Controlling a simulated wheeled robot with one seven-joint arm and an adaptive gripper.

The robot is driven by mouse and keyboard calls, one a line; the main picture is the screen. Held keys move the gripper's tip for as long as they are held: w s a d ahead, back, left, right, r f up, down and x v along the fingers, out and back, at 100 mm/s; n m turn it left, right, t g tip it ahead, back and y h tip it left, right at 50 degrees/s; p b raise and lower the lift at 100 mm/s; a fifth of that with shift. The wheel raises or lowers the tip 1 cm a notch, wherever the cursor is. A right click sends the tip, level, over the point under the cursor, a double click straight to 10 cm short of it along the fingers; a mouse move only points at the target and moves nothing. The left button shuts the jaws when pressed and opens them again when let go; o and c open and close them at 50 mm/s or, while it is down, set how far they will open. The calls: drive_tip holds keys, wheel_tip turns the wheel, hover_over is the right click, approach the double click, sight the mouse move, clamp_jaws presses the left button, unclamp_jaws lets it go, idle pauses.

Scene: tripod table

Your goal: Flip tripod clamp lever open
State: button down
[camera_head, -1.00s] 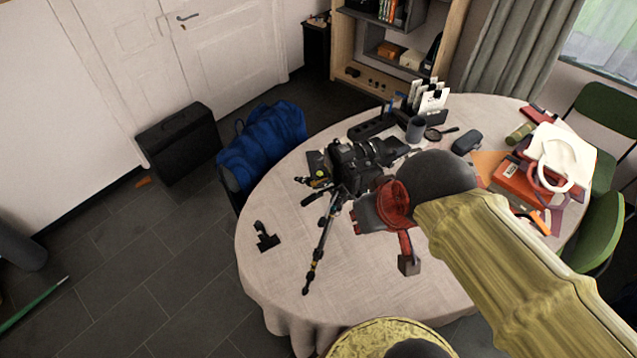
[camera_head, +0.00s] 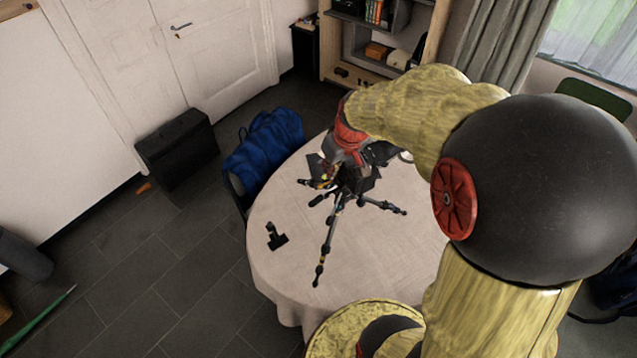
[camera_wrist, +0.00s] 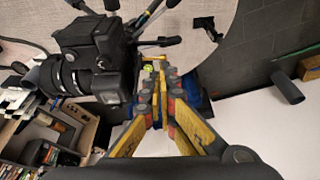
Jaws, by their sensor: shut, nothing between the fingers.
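The black tripod (camera_head: 327,245) stands on the round table with its legs spread. The black camera (camera_wrist: 92,55) is mounted on it and fills the upper left of the wrist view; my arm hides most of it in the head view. A yellow lever-like part (camera_wrist: 155,58) and a green bubble level (camera_wrist: 148,68) show at the tripod head, beside the camera. My gripper (camera_wrist: 161,72) has yellow-and-grey fingers, shut and empty, with tips close to this part. Contact cannot be told. In the head view my gripper (camera_head: 324,173) is at the tripod head.
A blue bag (camera_head: 264,145) is beside the table. A black case (camera_head: 178,148) stands on the floor.

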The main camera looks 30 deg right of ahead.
sight(322, 186)
drive_tip(key=shift+a, duration=0.15)
drive_tip(key=b+x, duration=0.1)
drive_tip(key=x, duration=0.9)
drive_tip(key=shift+s+b, duration=0.1)
drive_tip(key=shift+b, duration=0.45)
